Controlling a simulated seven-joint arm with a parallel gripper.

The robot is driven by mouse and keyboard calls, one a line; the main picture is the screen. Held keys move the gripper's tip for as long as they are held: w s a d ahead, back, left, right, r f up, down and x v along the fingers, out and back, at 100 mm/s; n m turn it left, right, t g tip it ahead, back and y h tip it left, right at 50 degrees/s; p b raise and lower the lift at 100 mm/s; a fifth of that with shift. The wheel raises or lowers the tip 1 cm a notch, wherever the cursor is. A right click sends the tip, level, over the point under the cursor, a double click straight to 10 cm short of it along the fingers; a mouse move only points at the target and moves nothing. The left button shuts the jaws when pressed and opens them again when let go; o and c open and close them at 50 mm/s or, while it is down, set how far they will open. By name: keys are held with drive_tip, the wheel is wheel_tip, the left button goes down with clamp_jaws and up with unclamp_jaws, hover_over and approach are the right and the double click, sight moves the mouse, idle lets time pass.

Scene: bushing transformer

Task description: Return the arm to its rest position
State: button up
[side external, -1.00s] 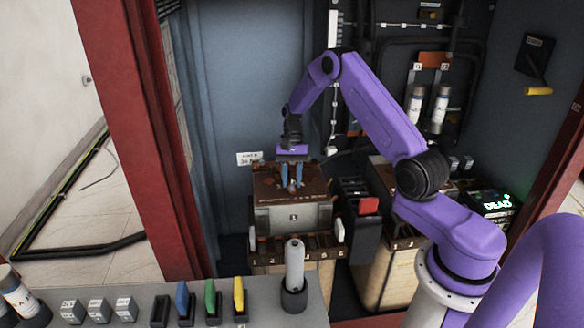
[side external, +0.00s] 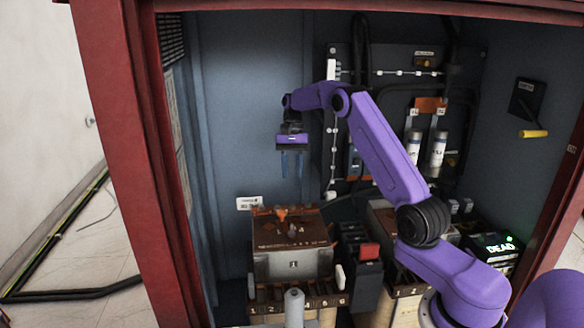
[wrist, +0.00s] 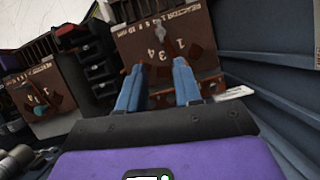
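My purple arm reaches up and to the left inside the cabinet in the side view. My gripper (side external: 291,166) hangs pointing down, well above the brown-topped transformer block (side external: 292,262). Its two blue fingers are apart with nothing between them. In the wrist view the fingers of my gripper (wrist: 158,90) also stand apart and empty. Behind them the brown top of the block (wrist: 165,45) shows painted numbers and a small grey fitting.
A second block (wrist: 40,90) lies left in the wrist view. Two white cylinders (side external: 438,150) hang on the back panel. A box reading DEAD (side external: 490,247) stands at right. A grey post (side external: 294,308) stands in front. The red cabinet frame (side external: 118,150) borders the left. Air around my gripper is clear.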

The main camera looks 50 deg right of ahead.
drive_tip(key=shift+w+d+r, duration=0.1)
drive_tip(key=shift+d+r, duration=0.05)
drive_tip(key=shift+r, duration=0.2)
drive_tip(key=s+a+r+n+h, duration=0.25)
drive_tip(key=s+a+n, duration=0.3)
drive_tip(key=a, duration=0.55)
drive_tip(key=s+a+r+n+h, duration=0.1)
drive_tip(key=s+a+r+n, duration=0.35)
drive_tip(key=a, duration=0.75)
drive_tip(key=s+f+n+t, duration=0.1)
drive_tip(key=s+n, duration=0.5)
drive_tip(key=s, duration=0.8)
drive_tip(key=s+a+f+n+t, duration=0.1)
drive_tip(key=s+f+n, duration=0.3)
drive_tip(key=s, duration=1)
drive_tip(key=n+t, duration=0.1)
drive_tip(key=n, duration=0.2)
drive_tip(key=shift+a, duration=0.15)
